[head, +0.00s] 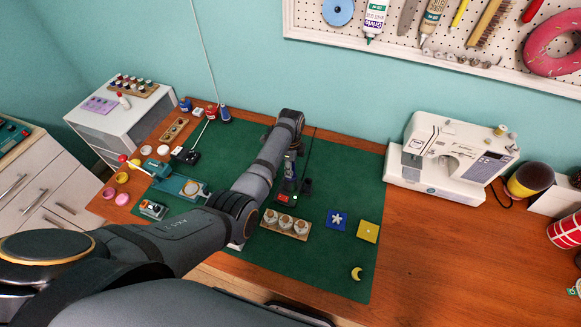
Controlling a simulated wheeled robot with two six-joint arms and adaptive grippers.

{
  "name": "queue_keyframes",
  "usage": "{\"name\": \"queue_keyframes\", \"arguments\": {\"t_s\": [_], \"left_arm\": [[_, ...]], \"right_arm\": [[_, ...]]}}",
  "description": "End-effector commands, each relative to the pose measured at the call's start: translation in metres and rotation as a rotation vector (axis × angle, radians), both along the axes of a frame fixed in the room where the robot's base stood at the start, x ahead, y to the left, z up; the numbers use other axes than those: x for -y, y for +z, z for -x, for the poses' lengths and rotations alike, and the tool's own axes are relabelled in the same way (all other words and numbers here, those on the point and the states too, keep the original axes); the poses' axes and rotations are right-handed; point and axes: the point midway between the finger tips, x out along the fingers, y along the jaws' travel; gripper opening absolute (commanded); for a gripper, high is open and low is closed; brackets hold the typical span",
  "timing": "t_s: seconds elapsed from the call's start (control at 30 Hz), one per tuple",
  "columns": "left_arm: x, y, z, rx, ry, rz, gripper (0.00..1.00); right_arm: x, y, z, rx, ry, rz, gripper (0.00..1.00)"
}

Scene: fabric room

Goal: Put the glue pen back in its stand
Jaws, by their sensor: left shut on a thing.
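My left gripper (290,178) points down over the green mat (342,176), right of the middle of its length. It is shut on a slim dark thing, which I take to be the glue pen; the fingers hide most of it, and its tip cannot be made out. Just below the gripper is a small black and red base (284,199), which looks like the pen's stand. I cannot tell whether the pen touches it. A thin black line, perhaps a cord, runs beside the gripper. My right gripper is not in view.
A wooden holder with white pots (287,223) stands just in front. Blue (336,220) and yellow (367,231) squares lie to the right. A sewing machine (451,160) stands at the mat's right edge. A teal device (181,184) and small items crowd the left.

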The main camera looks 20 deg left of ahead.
Motion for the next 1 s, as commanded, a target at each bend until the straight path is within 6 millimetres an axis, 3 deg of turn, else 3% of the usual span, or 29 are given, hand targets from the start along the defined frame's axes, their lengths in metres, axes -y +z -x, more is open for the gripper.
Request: {"name": "queue_keyframes", "arguments": {"t_s": [0.13, 0.17, 0.33, 0.67, 0.77, 1.0], "left_arm": [[0.0, 0.0, 0.0, 0.0, 0.0, 0.0, 0.0], [0.0, 0.0, 0.0, 0.0, 0.0, 0.0, 0.32], [0.0, 0.0, 0.0, 0.0, 0.0, 0.0, 0.54], [0.0, 0.003, 0.0, 0.001, 0.0, 0.0, 0.54], [0.0, 0.016, -0.001, 0.004, 0.0, 0.0, 0.54], [0.0, 0.074, -0.002, 0.004, 0.0, 0.0, 0.54]], "right_arm": [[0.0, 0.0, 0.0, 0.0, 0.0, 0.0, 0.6], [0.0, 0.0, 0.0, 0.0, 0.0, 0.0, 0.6], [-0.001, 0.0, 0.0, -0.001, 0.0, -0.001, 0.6], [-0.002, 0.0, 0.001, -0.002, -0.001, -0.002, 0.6], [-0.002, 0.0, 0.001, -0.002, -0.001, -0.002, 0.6], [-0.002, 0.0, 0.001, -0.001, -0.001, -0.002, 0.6]]}}
